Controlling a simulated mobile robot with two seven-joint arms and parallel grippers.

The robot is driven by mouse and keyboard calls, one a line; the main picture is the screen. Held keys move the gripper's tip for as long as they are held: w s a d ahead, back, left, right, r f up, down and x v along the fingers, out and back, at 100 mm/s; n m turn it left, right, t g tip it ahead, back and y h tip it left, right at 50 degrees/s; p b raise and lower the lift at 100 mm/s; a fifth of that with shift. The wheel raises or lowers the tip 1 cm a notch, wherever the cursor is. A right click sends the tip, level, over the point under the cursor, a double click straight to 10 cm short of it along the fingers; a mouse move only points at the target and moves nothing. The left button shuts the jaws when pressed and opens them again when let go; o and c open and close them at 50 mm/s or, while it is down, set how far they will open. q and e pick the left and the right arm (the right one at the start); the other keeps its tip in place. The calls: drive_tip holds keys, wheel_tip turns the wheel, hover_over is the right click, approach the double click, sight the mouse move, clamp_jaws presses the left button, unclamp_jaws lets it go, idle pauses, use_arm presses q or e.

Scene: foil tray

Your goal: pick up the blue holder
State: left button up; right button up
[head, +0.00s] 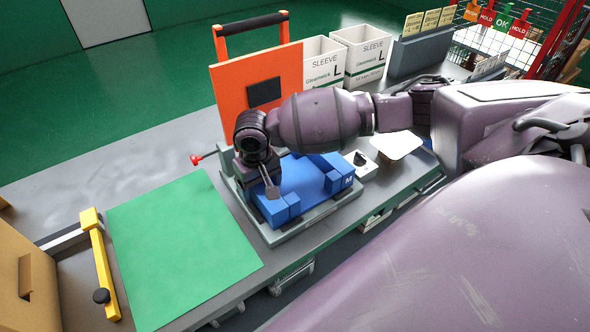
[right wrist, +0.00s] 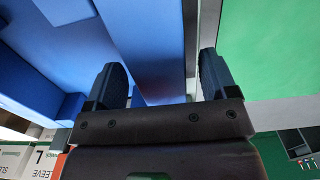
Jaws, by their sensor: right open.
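The blue holder (head: 305,178), marked with an M, sits in a grey fixture (head: 322,216) on the bench. My right gripper (head: 271,190) points down at the holder's left side, near its front left corner block. In the right wrist view my right gripper (right wrist: 160,82) is open. A blue wall of the holder (right wrist: 145,40) shows between its two dark fingers, with no clear contact on either side. How deep the fingers reach is hard to tell. My left gripper is not in view.
A green mat (head: 182,250) lies left of the fixture, with a yellow-handled bar (head: 104,272) beyond it. An orange panel (head: 258,84) stands behind the holder. White sleeve boxes (head: 362,54) stand at the back. A white card (head: 396,145) lies to the right.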

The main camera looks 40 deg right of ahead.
drive_tip(key=shift+f, duration=1.3)
drive_tip(key=shift+c, duration=0.3)
drive_tip(key=shift+r, duration=0.1)
drive_tip(key=c, duration=1.3)
